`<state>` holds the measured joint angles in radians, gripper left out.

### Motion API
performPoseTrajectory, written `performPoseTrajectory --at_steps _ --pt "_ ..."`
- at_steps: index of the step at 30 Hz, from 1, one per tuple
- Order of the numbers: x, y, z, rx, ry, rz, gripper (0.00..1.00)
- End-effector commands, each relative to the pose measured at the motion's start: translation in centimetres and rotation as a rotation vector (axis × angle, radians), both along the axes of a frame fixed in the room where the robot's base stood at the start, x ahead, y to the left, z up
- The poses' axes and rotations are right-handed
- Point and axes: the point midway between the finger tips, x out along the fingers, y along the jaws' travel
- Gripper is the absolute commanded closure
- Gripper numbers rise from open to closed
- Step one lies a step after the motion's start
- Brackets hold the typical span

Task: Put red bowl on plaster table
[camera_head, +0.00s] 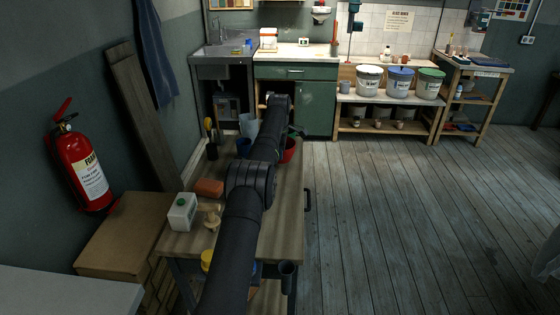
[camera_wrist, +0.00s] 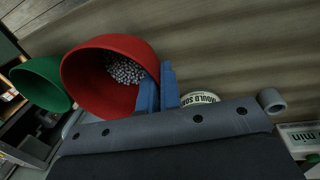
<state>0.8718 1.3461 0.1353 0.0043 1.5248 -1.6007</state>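The red bowl (camera_wrist: 95,75) fills the left middle of the wrist view, with grey speckled grains visible inside. In the head view the red bowl (camera_head: 289,151) shows partly behind my arm, near the right edge of the wooden table (camera_head: 283,215). My gripper (camera_wrist: 161,74) has its two blue fingers close together at the bowl's rim, one inside the wall and one outside, so it looks shut on the rim. The head view hides the fingertips behind my arm. I cannot tell from the frames whether the bowl is lifted, or which surface is the plaster table.
A green bowl (camera_wrist: 40,84) sits close beside the red one. A bench (camera_head: 385,103) with several buckets stands at the back. The floor (camera_head: 400,200) to the right is clear.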

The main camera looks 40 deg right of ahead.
Motion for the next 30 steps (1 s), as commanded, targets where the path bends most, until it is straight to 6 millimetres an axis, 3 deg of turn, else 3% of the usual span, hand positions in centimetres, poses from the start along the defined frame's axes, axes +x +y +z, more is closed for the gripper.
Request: performPoseTrajectory --at_steps 6,17,21,30 --pt "-0.1 0.1 -3.1 0.001 0.001 0.000 1.00" --pt "-0.1 0.0 -3.6 0.000 0.000 0.000 1.00" --pt "-0.1 0.0 -3.7 0.001 0.001 0.000 0.74" --pt "-0.1 0.0 -3.6 0.000 0.000 0.000 0.74"
